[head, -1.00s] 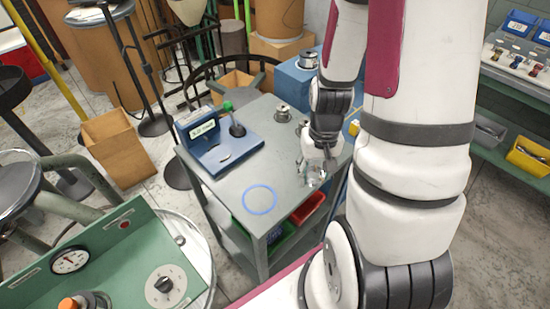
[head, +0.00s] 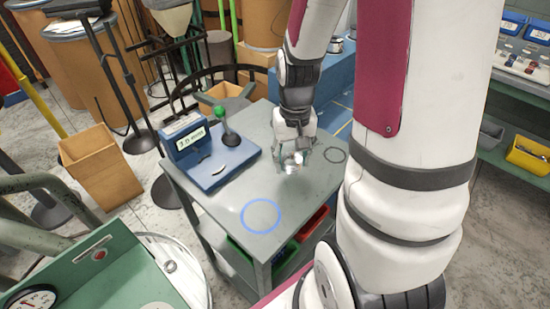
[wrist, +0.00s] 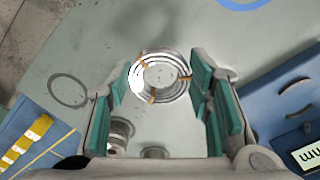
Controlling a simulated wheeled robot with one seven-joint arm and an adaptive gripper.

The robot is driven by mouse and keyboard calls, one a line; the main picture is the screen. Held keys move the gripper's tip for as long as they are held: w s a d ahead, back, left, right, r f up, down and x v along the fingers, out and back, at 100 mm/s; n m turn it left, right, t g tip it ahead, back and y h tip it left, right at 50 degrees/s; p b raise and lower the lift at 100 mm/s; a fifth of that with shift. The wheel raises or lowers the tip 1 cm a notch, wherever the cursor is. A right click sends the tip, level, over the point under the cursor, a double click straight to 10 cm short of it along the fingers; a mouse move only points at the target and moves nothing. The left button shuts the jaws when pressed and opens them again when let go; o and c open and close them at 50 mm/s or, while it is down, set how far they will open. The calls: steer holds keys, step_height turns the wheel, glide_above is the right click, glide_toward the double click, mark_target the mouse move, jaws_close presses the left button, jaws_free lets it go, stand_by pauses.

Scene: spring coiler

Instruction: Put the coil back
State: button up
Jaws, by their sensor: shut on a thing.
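The coil, a shiny silvery ring-wound spool with orange-brown ties (wrist: 160,78), is between the teal-padded fingers of my gripper (wrist: 167,92). In the head view my gripper (head: 293,160) is over the grey cart top (head: 235,195), with the coil a small bright shape (head: 291,164) at its fingertips. The gripper is shut on the coil; its exact height above the top is hard to tell. A blue ring mark (head: 261,216) lies on the cart top towards its front, left of and nearer than the gripper. A dark grey ring mark (head: 335,155) lies to the gripper's right.
A blue device with a label and a green-topped lever (head: 208,150) stands on the cart's left part. A metal cylinder (wrist: 120,132) stands on the top behind the fingers. A blue box (head: 335,75) is beyond the cart. The area around the blue ring is clear.

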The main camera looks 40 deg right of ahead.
steer(key=w, duration=0.5)
steer(key=shift+w+a+f, duration=0.25)
steer(key=shift+a+f, duration=0.05)
steer(key=shift+f, duration=1.7)
steer(key=shift+f, duration=0.2)
steer(key=o, duration=1.4)
steer(key=shift+o, duration=0.2)
steer(key=shift+r, duration=0.1)
step_height(320, 180, up, 12)
steer(key=s+a+r+n+t, duration=0.2)
steer(key=s+a+r, duration=0.4)
steer(key=s, duration=0.2)
steer(key=s+a+r+n+t, duration=0.2)
steer(key=s+a+r, duration=0.4)
steer(key=s, duration=0.3)
steer(key=shift+a+r+n+p, duration=0.3)
steer(key=shift+r+n, duration=0.2)
steer(key=shift+n, duration=0.3)
